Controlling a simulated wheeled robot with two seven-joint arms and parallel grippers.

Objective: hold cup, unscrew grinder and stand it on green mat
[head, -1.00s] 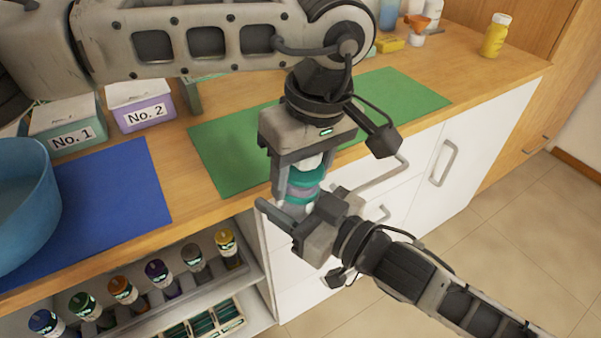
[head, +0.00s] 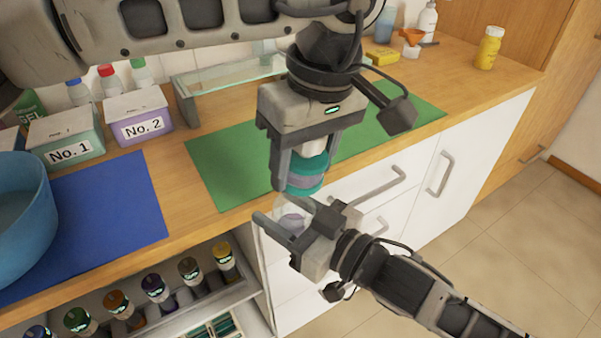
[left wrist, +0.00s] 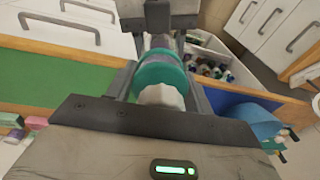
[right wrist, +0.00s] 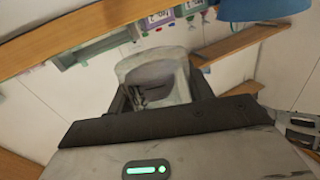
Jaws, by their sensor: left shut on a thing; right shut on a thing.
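The grinder (head: 308,174), teal with a purple band and a pale top, hangs upright in front of the counter edge. My left gripper (head: 302,182) is shut on it; the left wrist view also shows the grinder (left wrist: 160,74) between the fingers. Below it, my right gripper (head: 287,213) is shut on a clear cup (head: 291,222). The cup (right wrist: 152,72) looks open-topped in the right wrist view. In the head view a small gap shows between grinder and cup. The green mat (head: 222,168) lies bare on the counter behind.
A blue mat (head: 115,205) with a blue bowl (head: 25,205) lies to the left. Boxes No. 1 (head: 68,150) and No. 2 (head: 142,127) stand behind. A glass-topped stand (head: 225,78) is at the back. A yellow bottle (head: 489,48) stands far right. Several bottles sit in the shelf below.

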